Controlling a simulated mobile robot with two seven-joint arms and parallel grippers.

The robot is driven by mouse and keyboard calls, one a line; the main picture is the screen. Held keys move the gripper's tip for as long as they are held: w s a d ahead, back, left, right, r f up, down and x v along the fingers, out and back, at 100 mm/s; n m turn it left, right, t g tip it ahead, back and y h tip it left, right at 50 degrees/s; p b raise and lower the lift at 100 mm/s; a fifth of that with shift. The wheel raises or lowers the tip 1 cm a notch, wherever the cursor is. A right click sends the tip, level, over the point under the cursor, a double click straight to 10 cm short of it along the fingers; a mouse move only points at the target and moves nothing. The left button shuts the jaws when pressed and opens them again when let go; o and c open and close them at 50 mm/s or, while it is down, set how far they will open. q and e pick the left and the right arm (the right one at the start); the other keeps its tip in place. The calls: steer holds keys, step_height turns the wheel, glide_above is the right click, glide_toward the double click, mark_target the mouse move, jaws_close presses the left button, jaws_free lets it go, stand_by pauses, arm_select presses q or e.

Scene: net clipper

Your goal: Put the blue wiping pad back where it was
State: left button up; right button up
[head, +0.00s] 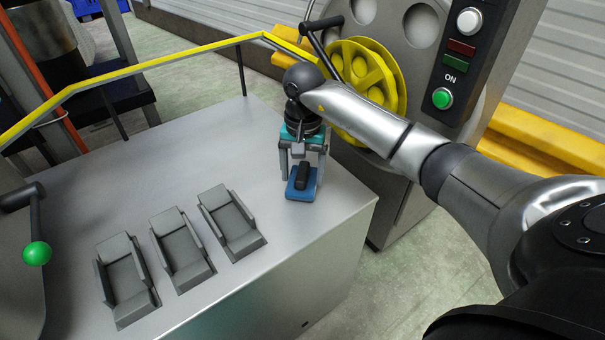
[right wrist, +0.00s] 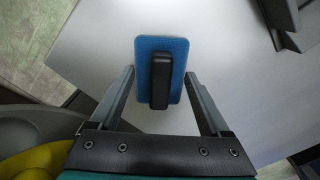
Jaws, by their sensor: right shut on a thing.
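The blue wiping pad (head: 299,193) has a black handle on top and is over the right end of the grey metal top (head: 170,165). My right gripper (head: 303,173) points down at it and is shut on its two sides. In the right wrist view the pad (right wrist: 161,45) lies between the tips of my right gripper (right wrist: 161,75), with the handle facing the camera. I cannot tell whether the pad touches the surface. My left gripper is not in view.
Three empty-looking grey holders (head: 182,252) stand in a row left of the pad. A green-knobbed lever (head: 36,253) is at the left edge. A yellow rail (head: 150,65) runs along the back. A machine with a yellow wheel (head: 368,82) and a button panel (head: 456,60) stands at the right.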

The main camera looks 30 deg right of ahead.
mark_target(303, 171)
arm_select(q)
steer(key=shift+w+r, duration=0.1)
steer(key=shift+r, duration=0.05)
arm_select(e)
steer(key=shift+f, duration=0.1)
steer(key=o, duration=1.4)
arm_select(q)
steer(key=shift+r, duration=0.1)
arm_select(e)
steer(key=shift+o, duration=0.2)
steer(key=shift+r, duration=0.2)
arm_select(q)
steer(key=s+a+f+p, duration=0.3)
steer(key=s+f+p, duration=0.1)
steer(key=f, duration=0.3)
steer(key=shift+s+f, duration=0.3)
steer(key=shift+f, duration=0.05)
arm_select(e)
step_height(303, 171, up, 12)
